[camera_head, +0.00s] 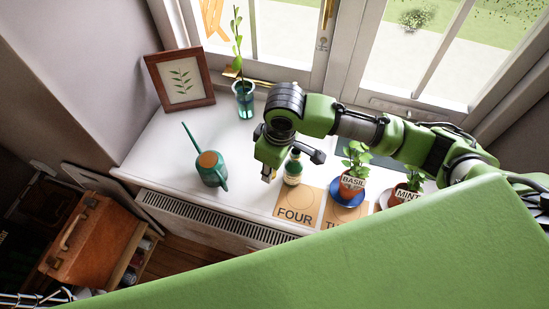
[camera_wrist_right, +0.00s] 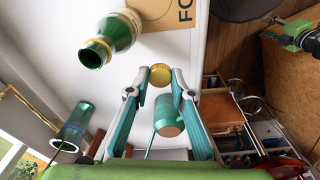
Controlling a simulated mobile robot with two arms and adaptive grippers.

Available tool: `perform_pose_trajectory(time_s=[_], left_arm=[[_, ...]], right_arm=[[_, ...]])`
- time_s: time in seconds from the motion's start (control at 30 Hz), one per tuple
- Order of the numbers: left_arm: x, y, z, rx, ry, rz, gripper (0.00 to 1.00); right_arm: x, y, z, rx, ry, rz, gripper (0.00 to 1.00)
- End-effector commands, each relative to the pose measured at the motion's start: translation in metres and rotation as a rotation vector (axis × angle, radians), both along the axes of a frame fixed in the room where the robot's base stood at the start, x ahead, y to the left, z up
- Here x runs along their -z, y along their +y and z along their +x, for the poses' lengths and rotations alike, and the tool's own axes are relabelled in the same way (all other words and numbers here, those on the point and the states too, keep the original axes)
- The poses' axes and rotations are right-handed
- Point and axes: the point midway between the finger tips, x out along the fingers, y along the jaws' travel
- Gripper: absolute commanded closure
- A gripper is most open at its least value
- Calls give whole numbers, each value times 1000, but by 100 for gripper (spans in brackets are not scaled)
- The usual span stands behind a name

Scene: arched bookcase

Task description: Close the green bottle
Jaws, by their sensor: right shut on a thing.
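The green bottle (camera_head: 293,170) stands upright on the white sill, just right of my right gripper (camera_head: 268,176). In the right wrist view the bottle (camera_wrist_right: 118,34) has an open mouth with a gold rim. My right gripper (camera_wrist_right: 160,76) is shut on a round gold cap (camera_wrist_right: 160,73), held at its fingertips. The cap is apart from the bottle, off to the side of its mouth. A green and dark part at the upper right of the wrist view may be my left gripper (camera_wrist_right: 294,36); its jaws are unclear.
A teal watering can (camera_head: 209,168) stands left of the bottle. A glass vase with a plant (camera_head: 243,98) and a framed leaf picture (camera_head: 180,80) stand behind. A FOUR card (camera_head: 297,205) lies in front, with the basil pot (camera_head: 352,183) and mint pot (camera_head: 405,194) to the right.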

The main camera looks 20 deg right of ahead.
Motion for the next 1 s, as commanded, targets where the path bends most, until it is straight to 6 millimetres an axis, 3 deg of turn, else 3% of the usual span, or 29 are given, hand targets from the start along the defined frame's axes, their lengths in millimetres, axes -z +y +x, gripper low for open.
perform_pose_trajectory(time_s=[0.1, 0.33, 0.83, 1.0], left_arm=[[3, 0, 0, 0, 0, 0, 62], [5, 0, 0, 0, 0, 0, 62], [4, 0, 0, 0, 0, 0, 62], [4, 0, 0, 0, 1, 0, 62]], right_arm=[[-9, 11, -19, -4, -1, 2, 85], [-19, 20, -39, 0, 0, 0, 85], [-22, 20, -41, 6, 0, 0, 85], [-46, 2, -34, 126, -6, -1, 85]])
